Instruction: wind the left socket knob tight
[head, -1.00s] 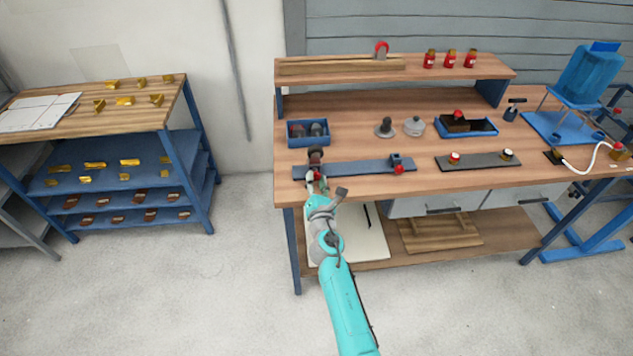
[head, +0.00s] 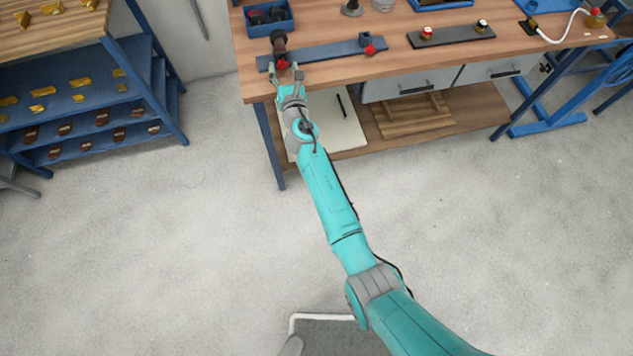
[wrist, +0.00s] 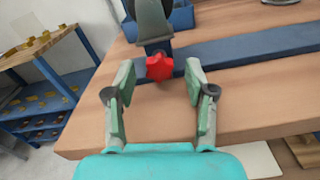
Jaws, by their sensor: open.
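The left socket knob (head: 283,64) is red and sits at the front of a dark upright socket (head: 279,43) on the left end of a blue bar (head: 330,52) on the bench. In the wrist view the knob (wrist: 159,67) shows as a red lobed shape between the fingertips or just beyond them. My gripper (wrist: 160,80) is open, with one finger on each side of the knob and a clear gap on both sides. In the head view my gripper (head: 286,76) is at the bench's front edge, facing the knob.
A second red knob (head: 370,50) is on the bar's right end. A blue bin (head: 268,28) stands behind the bar's left end. A dark plate with two small knobs (head: 452,38) lies to the right. Bare wood shows in front of the bar.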

